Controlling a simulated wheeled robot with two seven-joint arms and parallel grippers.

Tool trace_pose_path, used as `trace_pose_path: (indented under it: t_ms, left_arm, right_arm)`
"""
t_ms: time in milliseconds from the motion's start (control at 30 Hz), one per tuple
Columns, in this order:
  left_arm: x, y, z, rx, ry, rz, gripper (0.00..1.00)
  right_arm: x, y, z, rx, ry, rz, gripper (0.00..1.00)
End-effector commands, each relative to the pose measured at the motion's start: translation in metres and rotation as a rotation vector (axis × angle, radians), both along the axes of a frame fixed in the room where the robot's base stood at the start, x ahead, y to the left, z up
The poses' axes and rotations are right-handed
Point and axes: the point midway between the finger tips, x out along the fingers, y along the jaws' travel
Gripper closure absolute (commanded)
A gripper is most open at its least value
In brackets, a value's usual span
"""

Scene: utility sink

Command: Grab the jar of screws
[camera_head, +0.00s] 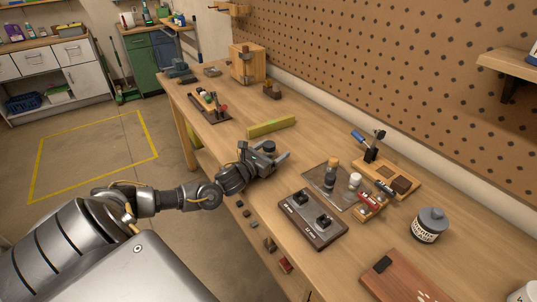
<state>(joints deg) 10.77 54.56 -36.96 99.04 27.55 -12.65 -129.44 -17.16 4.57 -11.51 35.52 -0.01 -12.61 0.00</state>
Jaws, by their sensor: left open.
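My left gripper (277,158) is open above or at the near edge of the workbench, with its fingers pointing right. A dark, round-topped thing (269,147) shows right at its fingers. It looks like a jar lid, but the gripper hides most of it and I cannot tell whether they touch. A labelled jar with a grey lid (429,226) stands upright on the bench further right, well apart from the gripper. I cannot make out screws in either one. My right gripper is not in view.
The wooden workbench (335,265) runs along a pegboard wall (370,70). A yellow-green bar (271,127) lies behind the gripper.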

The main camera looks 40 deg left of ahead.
Motion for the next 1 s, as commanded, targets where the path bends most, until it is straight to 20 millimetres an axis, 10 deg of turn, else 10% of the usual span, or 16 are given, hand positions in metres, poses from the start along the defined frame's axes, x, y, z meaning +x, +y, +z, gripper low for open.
trace_pose_path:
  t_ms: [200, 633, 1000]
  left_arm:
    - [0.0006, -0.0002, -0.0001, 0.0, 0.0, -0.001, 0.21]
    - [0.0, 0.0003, 0.0, 0.0, -0.001, 0.0, 0.77]
    - [0.0005, 0.0005, 0.007, 0.0, -0.005, 0.0, 0.77]
  right_arm:
    - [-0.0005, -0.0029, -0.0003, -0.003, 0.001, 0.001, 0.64]
    - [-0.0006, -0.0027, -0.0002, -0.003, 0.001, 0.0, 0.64]
    - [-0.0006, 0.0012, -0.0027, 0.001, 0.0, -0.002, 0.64]
